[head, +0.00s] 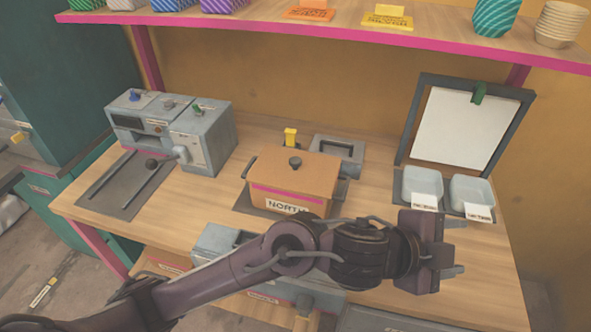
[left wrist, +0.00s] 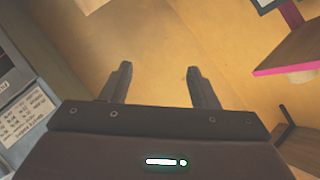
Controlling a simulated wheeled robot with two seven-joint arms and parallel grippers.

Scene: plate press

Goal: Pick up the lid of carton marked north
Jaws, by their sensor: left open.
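The brown carton marked NORTH (head: 293,195) stands on a dark mat in the middle of the wooden table. A pink stripe runs across the carton's front above the label. My left gripper (head: 455,255) is to the right of the carton and nearer the front, apart from it. It is open, with nothing between the fingers; the left wrist view shows the two fingers (left wrist: 160,85) spread against the yellow wall. My left arm passes in front of the carton. My right gripper is not in view.
A grey machine (head: 200,135) with a lever stands at the left. Two white trays (head: 422,185) and a framed white board (head: 465,125) stand at the right. A pink-edged shelf (head: 330,32) hangs above.

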